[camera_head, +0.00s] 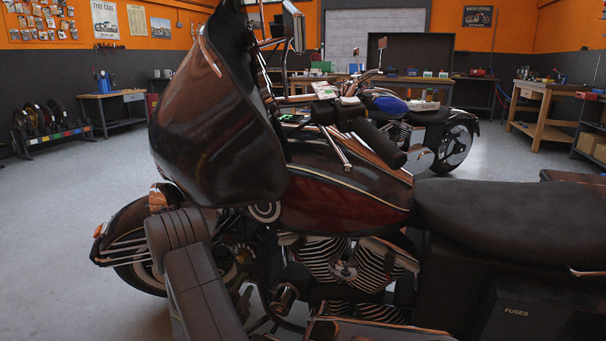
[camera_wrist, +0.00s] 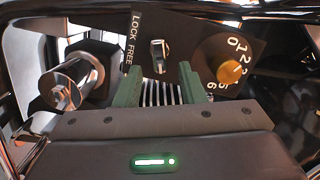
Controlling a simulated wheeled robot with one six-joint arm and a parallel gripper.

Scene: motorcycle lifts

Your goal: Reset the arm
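My gripper (camera_wrist: 159,85) shows in the wrist view with its two green fingers apart and nothing held between them. Striped metal shows in the gap, apparently behind the fingers. Just beyond the fingertips is a dark panel (camera_wrist: 185,57) marked LOCK and FREE, with a small metal lever (camera_wrist: 158,55). An orange knob (camera_wrist: 229,71) on a numbered dial sits to the right of the right finger. I cannot tell whether the fingers touch the panel. In the head view, my arm comes up at the lower left, and I cannot make out my gripper there.
A dark red motorcycle (camera_head: 340,205) fills the head view's front, close to my arm. A metal cylinder (camera_wrist: 72,83) sits left of the fingers. A blue-tanked motorcycle (camera_head: 390,104) and workbenches (camera_head: 540,112) stand behind. Open grey floor (camera_head: 75,200) lies at left.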

